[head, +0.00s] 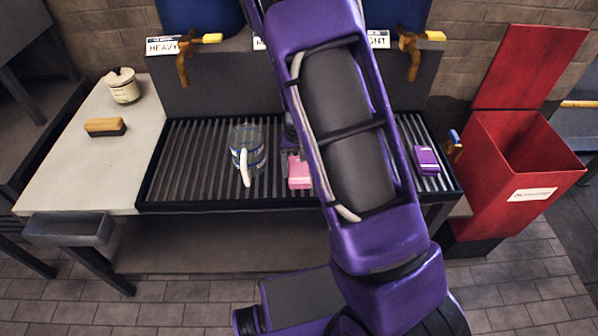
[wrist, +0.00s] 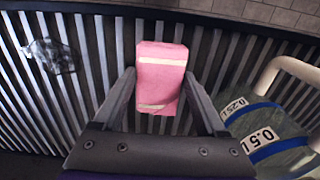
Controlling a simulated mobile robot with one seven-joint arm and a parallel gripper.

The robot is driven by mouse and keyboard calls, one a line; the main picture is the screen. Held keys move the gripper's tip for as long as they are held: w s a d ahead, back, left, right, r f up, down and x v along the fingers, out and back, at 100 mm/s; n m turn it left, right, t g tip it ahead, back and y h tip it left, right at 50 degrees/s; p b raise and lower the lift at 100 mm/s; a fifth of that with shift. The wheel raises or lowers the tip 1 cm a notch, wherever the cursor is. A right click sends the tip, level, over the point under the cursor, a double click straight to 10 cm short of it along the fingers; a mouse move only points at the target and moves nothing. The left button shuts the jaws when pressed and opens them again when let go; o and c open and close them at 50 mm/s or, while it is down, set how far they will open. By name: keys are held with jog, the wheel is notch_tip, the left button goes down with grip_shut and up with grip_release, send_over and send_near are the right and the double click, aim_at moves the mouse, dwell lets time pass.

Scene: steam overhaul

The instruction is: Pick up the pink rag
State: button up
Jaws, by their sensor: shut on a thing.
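The pink rag (head: 299,172) is a small folded block with pale stripes, on or just above the slatted rack (head: 190,165), partly hidden by my arm in the head view. In the wrist view the pink rag (wrist: 161,68) stands between the two fingers of my gripper (wrist: 160,84), which is shut on it. The head view hides most of the gripper behind my arm. I cannot tell whether the rag touches the slats.
A measuring jug (head: 246,150) stands close left of the rag. A purple folded item (head: 426,160) lies at the rack's right. A grey crumpled piece (wrist: 50,55) shows in the wrist view. A brush (head: 105,127) and a jar (head: 123,86) stand left; a red bin (head: 515,170) is right.

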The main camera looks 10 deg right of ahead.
aim_at(299, 172)
notch_tip(299, 172, up, 10)
jog(key=p, duration=0.1)
jog(key=shift+p, duration=0.35)
